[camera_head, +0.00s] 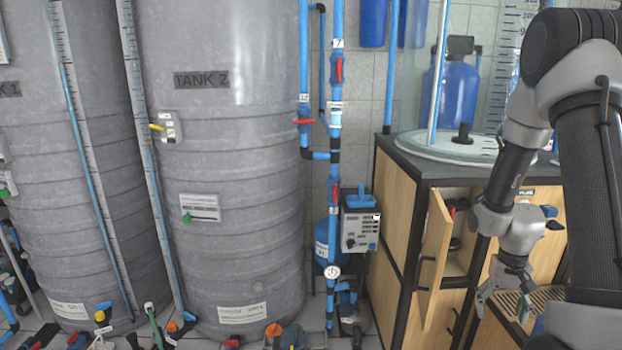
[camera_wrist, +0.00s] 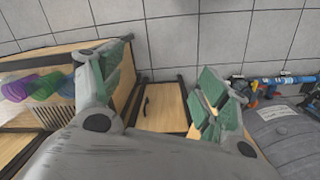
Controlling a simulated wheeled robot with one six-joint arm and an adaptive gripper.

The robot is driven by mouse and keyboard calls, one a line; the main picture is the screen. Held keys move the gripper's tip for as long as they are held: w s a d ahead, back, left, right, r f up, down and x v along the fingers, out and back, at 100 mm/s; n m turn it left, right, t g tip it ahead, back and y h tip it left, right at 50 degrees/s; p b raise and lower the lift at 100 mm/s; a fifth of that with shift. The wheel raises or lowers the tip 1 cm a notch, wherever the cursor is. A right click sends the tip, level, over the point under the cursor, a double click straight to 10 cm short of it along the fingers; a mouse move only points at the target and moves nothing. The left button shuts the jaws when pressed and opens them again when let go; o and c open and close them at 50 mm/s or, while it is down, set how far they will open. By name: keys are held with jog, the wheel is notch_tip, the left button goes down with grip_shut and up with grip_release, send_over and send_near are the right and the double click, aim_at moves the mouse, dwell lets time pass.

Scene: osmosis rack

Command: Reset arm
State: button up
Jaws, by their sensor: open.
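My gripper (camera_head: 505,293) is at the lower right of the head view, at the end of my folded arm, in front of the wooden cabinet (camera_head: 399,205). In the wrist view my gripper (camera_wrist: 163,95) has its two green-padded fingers spread wide apart. Nothing is held between them. A wooden panel with a dark handle (camera_wrist: 160,105) shows in the gap behind the fingers. My arm hides part of the cabinet front in the head view.
An open cabinet door (camera_head: 434,258) stands out just left of my gripper. Large grey tanks (camera_head: 215,130) fill the left. Blue pipes (camera_head: 335,130) and a small grey pump unit (camera_head: 360,225) stand between tanks and cabinet. A slatted wooden surface (camera_head: 530,300) lies beside my gripper.

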jog(key=s+a+r+n+t, duration=0.1)
jog(key=s+a+r, duration=0.2)
jog(key=r, duration=0.7)
jog(key=s+a+r+n+t, duration=0.1)
jog(key=s+a+r+t, duration=0.1)
jog(key=s+a+r, duration=0.2)
jog(key=s+a+r+n+t, duration=0.2)
jog(key=s+a+r, duration=0.2)
jog(key=s+r, duration=0.5)
notch_tip(320, 180, up, 8)
jog(key=shift+f, duration=0.15)
